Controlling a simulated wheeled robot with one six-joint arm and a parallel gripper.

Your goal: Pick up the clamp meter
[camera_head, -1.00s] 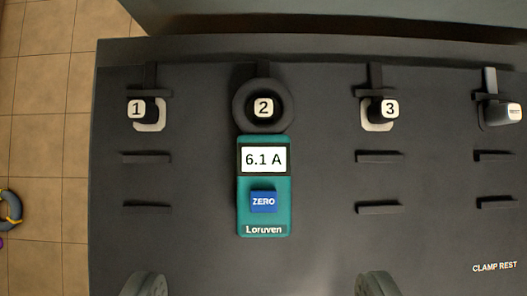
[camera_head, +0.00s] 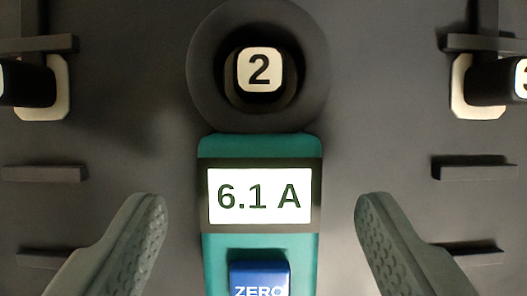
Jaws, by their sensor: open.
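The clamp meter (camera_head: 261,147) has a teal body and a dark ring-shaped jaw at its top. Its display (camera_head: 259,196) reads 6.1 A, and a blue ZERO button (camera_head: 260,277) shows at the bottom edge. The ring lies around the post labelled 2 (camera_head: 260,69). My gripper (camera_head: 260,215) is open, with one grey textured finger on each side of the meter's body. A gap shows between each finger and the body. The meter's lower end is out of view. I cannot tell the height of the fingertips above the panel.
A dark panel (camera_head: 130,140) fills the background. A post with a pale collar (camera_head: 466,92) stands at the right, and a similar collared post (camera_head: 58,90) stands at the left. Dark ledges stick out at the left (camera_head: 44,173) and right (camera_head: 474,168), beyond the fingers.

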